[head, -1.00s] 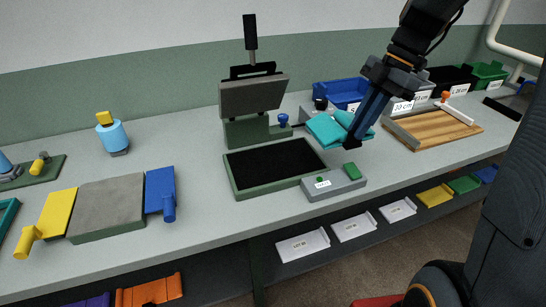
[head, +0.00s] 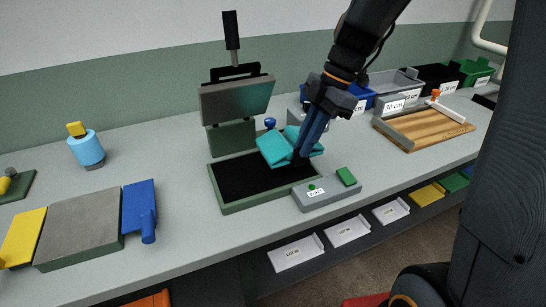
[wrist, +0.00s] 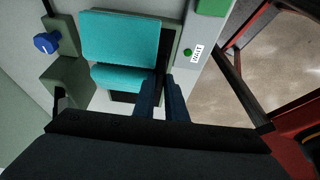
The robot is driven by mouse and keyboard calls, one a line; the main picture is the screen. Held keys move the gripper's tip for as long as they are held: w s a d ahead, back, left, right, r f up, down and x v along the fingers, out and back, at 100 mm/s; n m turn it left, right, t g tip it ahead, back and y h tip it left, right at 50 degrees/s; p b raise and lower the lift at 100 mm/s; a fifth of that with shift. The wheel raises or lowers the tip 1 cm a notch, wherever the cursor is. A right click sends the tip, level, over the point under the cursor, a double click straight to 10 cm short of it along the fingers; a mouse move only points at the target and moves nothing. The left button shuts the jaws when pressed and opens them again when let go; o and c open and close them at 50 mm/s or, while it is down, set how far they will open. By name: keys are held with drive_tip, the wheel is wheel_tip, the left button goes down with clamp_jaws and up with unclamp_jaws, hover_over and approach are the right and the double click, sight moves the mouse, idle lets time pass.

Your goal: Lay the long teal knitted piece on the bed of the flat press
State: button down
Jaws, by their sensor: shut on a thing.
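The teal knitted piece (head: 275,149) is folded, with parts hanging on both sides of the fingers. My gripper (head: 304,153) is shut on it and holds it over the right part of the flat press's black bed (head: 245,180). In the wrist view the teal piece (wrist: 120,38) lies beyond the fingertips (wrist: 162,82), with a dark strip of the bed beside it. I cannot tell whether the piece touches the bed. The press's upper plate (head: 236,100) is raised behind the bed, with its black handle up.
A grey control box (head: 325,194) with a "WAIT" label and green button stands at the bed's front right. A blue knob (head: 270,123) is behind the bed. A wooden board (head: 425,128) and bins lie right; a grey block (head: 80,230) with yellow and blue parts lies left.

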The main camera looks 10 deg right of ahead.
drive_tip(key=shift+s+a+f+p, duration=0.35)
drive_tip(key=shift+a+f+p, duration=0.25)
drive_tip(key=shift+a, duration=0.65)
drive_tip(key=shift+s+a+f+p, duration=0.35)
drive_tip(key=shift+a+f+p, duration=0.25)
drive_tip(key=shift+a, duration=0.7)
drive_tip(key=shift+s+a+f+p, duration=0.35)
drive_tip(key=shift+a+f+p, duration=0.25)
drive_tip(key=shift+a, duration=0.65)
drive_tip(key=c, duration=1.8)
unclamp_jaws()
